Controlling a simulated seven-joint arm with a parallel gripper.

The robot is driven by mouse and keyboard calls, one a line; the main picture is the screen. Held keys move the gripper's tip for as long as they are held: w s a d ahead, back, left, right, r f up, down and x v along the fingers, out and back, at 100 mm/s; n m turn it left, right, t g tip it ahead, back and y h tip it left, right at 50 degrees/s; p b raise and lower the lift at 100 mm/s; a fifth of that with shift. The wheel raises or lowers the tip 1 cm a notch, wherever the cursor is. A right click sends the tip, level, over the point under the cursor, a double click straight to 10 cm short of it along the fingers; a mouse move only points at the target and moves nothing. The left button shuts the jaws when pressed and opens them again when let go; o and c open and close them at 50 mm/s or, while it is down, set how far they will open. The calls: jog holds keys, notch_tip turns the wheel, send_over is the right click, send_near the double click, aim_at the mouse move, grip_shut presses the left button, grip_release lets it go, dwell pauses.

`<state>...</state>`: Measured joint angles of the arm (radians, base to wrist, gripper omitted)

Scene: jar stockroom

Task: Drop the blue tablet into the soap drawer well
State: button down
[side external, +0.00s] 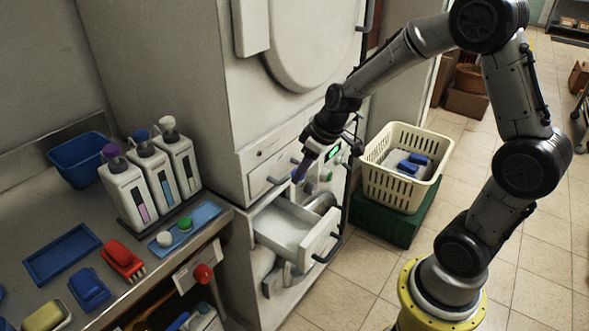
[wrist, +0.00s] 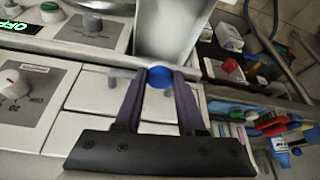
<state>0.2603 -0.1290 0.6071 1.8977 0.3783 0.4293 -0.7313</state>
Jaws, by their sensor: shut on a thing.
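The blue tablet (wrist: 159,77) is round and sits between the fingertips of my gripper (wrist: 160,78) in the wrist view. My gripper (side external: 299,175) is shut on it, in front of the machine's upper panel and above the open drawer in the side view. I cannot make out the tablet itself there. The soap drawer (side external: 291,227) is pulled out, a pale open box with a dark handle on its front. Its well looks empty from the side. A pale grey shape that looks like part of the drawer (wrist: 175,25) shows beyond the fingertips in the wrist view.
A blue tray (side external: 205,215) on the counter holds a green tablet (side external: 184,223) and a white tablet (side external: 164,239). Several pump bottles (side external: 157,175) stand behind it. A cream basket (side external: 430,160) on a green crate (side external: 385,226) stands right of the machine.

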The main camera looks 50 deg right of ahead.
jog(key=shift+f, duration=2.55)
jog(key=shift+c, duration=2.1)
grip_release()
jog(key=shift+r, duration=0.1)
jog(key=v, duration=1.3)
jog(key=shift+s+r, duration=0.2)
jog(key=shift+r, duration=0.15)
